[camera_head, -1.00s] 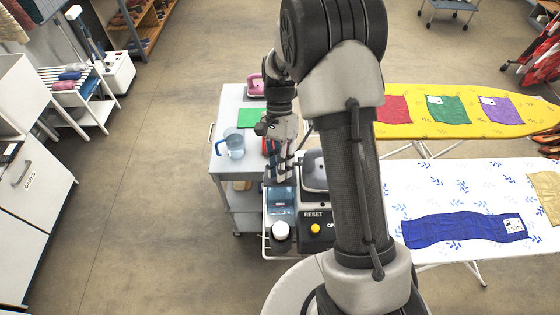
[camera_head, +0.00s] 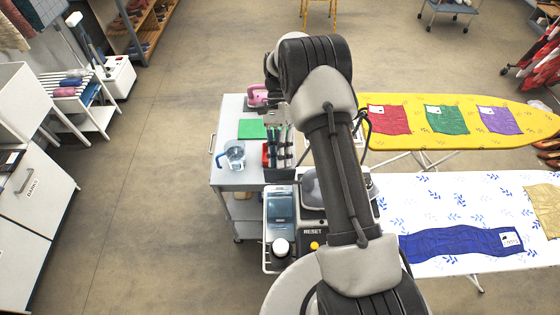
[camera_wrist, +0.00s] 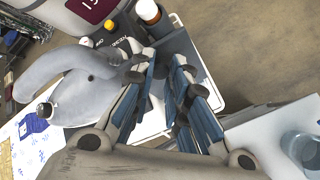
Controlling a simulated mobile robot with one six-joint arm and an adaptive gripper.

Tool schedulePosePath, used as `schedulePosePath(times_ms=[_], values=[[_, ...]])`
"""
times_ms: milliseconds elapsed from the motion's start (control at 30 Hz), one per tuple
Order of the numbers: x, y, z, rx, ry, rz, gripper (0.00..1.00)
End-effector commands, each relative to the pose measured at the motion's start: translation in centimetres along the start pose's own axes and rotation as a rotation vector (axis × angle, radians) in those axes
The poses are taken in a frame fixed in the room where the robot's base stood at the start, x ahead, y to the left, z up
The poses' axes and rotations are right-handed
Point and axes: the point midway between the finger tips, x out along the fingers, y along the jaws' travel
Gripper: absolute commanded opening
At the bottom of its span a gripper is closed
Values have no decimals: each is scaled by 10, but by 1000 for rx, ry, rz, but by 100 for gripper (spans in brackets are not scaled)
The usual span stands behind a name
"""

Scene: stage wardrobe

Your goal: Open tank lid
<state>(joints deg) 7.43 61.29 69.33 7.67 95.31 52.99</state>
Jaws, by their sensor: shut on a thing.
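The blue see-through tank (camera_head: 281,222) sits on the steam station, behind a white cap (camera_head: 281,247). Its blue lid (camera_head: 280,192) seems tipped up at the far side. My gripper (camera_head: 280,166) points down just beyond the lid's raised edge. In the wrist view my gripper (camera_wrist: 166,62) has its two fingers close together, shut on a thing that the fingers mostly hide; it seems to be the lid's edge. The exact contact cannot be made out.
A grey iron (camera_wrist: 85,98) stands close beside my fingers. A clear pitcher (camera_head: 235,156) and a green cloth (camera_head: 251,129) are on the cart (camera_head: 228,115). A white ironing board (camera_head: 400,190) is at the right.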

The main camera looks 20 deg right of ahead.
Motion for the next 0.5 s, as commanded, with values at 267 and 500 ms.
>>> schedulePosePath(times_ms=[267,500], values=[[0,-13,-16,2,24,-18,0],[0,-14,-16,2,22,-15,0]])
